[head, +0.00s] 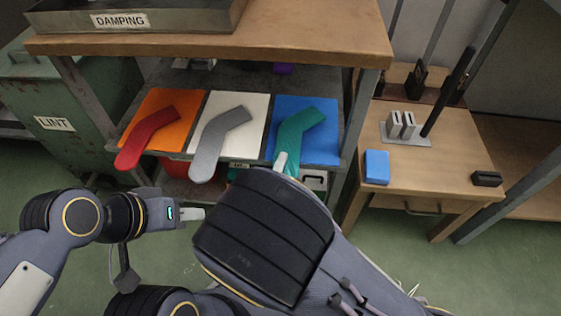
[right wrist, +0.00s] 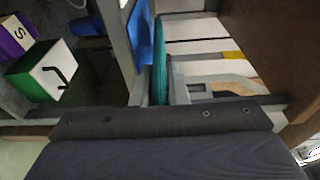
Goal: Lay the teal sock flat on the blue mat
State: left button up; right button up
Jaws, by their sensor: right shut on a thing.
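The teal sock (head: 297,128) lies over the blue mat (head: 326,149) on the rack shelf. Its bent leg reaches to the upper right, and its lower end is at the mat's front left edge. My right gripper (head: 281,162) is shut on that lower end; my own forearm hides part of it. In the right wrist view the sock (right wrist: 159,62) shows edge-on beside the blue mat (right wrist: 143,40); I cannot tell how much of it touches the mat. My left gripper (head: 192,214) is in front of the rack, apart from the socks; its jaw gap is unclear.
A red sock (head: 150,130) lies on an orange mat (head: 186,104), and a grey sock (head: 212,138) on a white mat (head: 249,140). The rack's top shelf (head: 300,30) overhangs behind. A side table (head: 440,165) with a blue block (head: 377,167) stands right.

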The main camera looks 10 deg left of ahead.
jog(key=shift+f, duration=0.45)
pick_arm(q)
jog(key=shift+f, duration=0.25)
pick_arm(e)
jog(key=o, duration=1.2)
jog(key=shift+f, duration=0.35)
jog(key=shift+f, duration=0.25)
